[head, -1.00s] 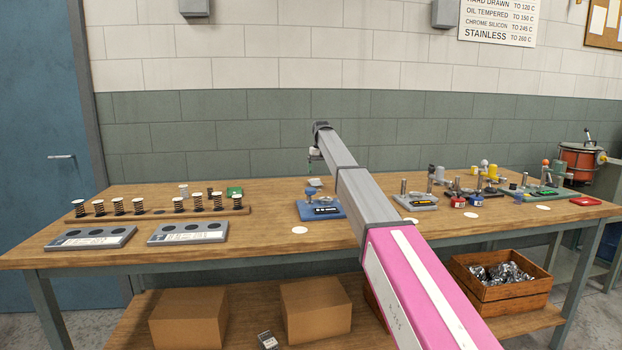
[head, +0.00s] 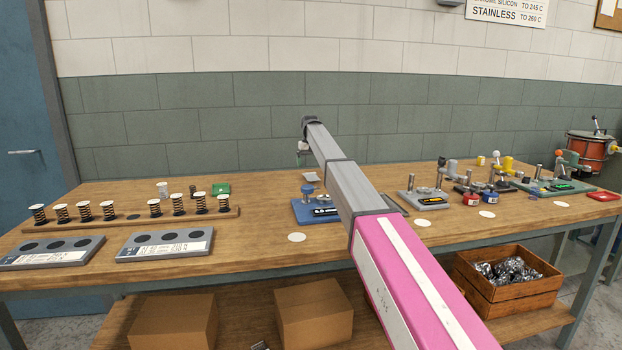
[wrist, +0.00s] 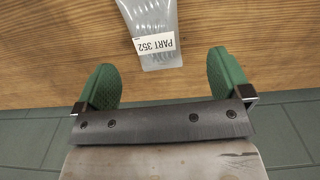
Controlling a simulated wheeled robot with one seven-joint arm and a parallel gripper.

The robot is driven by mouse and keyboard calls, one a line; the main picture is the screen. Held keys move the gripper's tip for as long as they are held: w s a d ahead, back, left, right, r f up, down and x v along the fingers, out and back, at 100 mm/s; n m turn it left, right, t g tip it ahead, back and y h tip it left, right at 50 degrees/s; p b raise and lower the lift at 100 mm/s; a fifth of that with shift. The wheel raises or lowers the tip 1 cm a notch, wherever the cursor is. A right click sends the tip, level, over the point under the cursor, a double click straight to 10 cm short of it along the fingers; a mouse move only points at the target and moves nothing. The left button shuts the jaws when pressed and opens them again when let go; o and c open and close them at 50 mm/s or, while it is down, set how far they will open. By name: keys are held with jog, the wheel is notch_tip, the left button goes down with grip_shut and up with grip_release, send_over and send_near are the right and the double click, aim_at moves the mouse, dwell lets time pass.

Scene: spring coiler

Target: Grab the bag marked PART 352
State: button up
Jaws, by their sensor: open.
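The bag marked PART 352 (wrist: 152,22) lies on the wooden bench top in the wrist view, top centre. It is clear grey plastic with a white label and coiled shapes inside; its upper part is cut off by the frame. In the head view a small grey patch beside my arm (head: 311,177) looks like this bag. My gripper (wrist: 160,75) has two green fingers spread apart with nothing between them. The bag's near end lies just ahead of the gap between the fingertips. In the head view my gripper (head: 304,153) is small at the arm's far end.
A blue fixture (head: 316,211) stands on the bench close to my arm. A wooden rack of springs (head: 130,219) and two grey trays (head: 165,244) are at left. Several fixtures, including a green-based one (head: 553,188), stand at right. The tiled wall (head: 230,110) rises behind.

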aim_at(311, 173)
jog(key=shift+d+f, duration=0.15)
jog(key=shift+f, duration=1.35)
jog(key=shift+d+f, duration=0.15)
jog(key=shift+f, duration=1.3)
jog(key=c, duration=1.1)
